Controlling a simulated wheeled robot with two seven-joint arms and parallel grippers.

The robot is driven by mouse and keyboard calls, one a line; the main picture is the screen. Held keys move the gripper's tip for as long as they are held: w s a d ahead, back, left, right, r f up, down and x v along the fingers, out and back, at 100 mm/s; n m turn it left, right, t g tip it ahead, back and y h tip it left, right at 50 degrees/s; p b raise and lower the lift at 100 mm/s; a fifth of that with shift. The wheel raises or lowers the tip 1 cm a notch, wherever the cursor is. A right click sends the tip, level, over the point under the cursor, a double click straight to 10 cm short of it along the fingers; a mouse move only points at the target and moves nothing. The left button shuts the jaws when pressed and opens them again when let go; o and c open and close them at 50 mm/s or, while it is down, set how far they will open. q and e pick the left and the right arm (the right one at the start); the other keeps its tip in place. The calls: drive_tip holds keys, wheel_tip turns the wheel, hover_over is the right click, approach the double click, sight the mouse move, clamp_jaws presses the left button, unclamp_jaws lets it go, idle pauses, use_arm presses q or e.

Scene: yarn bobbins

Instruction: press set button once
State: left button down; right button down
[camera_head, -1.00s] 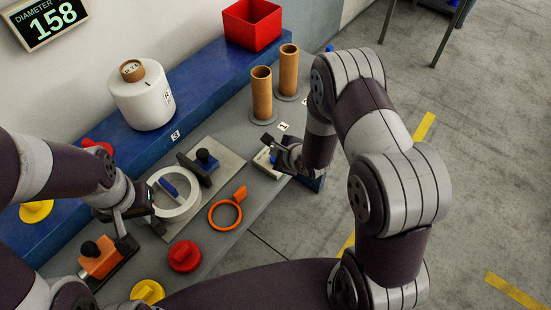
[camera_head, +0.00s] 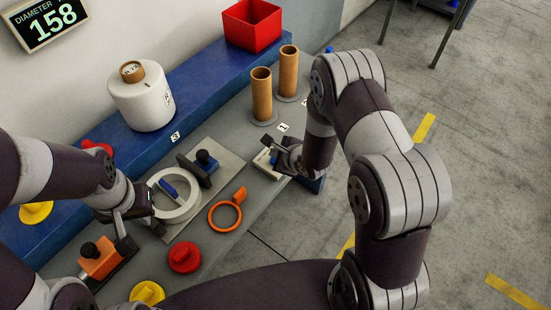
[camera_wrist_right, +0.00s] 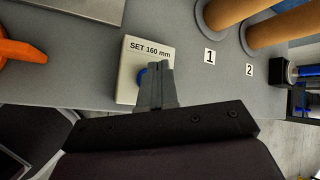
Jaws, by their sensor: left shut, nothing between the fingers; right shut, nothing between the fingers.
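In the head view the box (camera_head: 263,162) sits at the front edge of the grey table, partly hidden by my right gripper (camera_head: 272,147). My left gripper (camera_head: 150,205) is shut and empty beside the white ring fixture (camera_head: 180,210). A display reads "DIAMETER 158" (camera_head: 47,22).
Two brown tubes (camera_head: 262,93) stand behind the box, near labels 1 and 2. An orange ring (camera_head: 225,216), a red knob (camera_head: 184,256) and an orange clamp (camera_head: 100,258) lie on the table. A white bobbin (camera_head: 145,103) and a red bin (camera_head: 252,26) stand on the blue shelf.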

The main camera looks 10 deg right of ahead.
idle(0.7)
drive_tip(key=shift+f, duration=0.4)
drive_tip(key=shift+f+b, duration=0.5)
drive_tip(key=shift+f, duration=0.1)
idle(0.5)
drive_tip(key=shift+r, duration=0.15)
drive_tip(key=shift+r+p, duration=0.85)
drive_tip(key=shift+p, duration=0.1)
wheel_tip(320, 180, up, 5)
drive_tip(key=p, duration=0.5)
drive_tip(key=shift+r, duration=0.1)
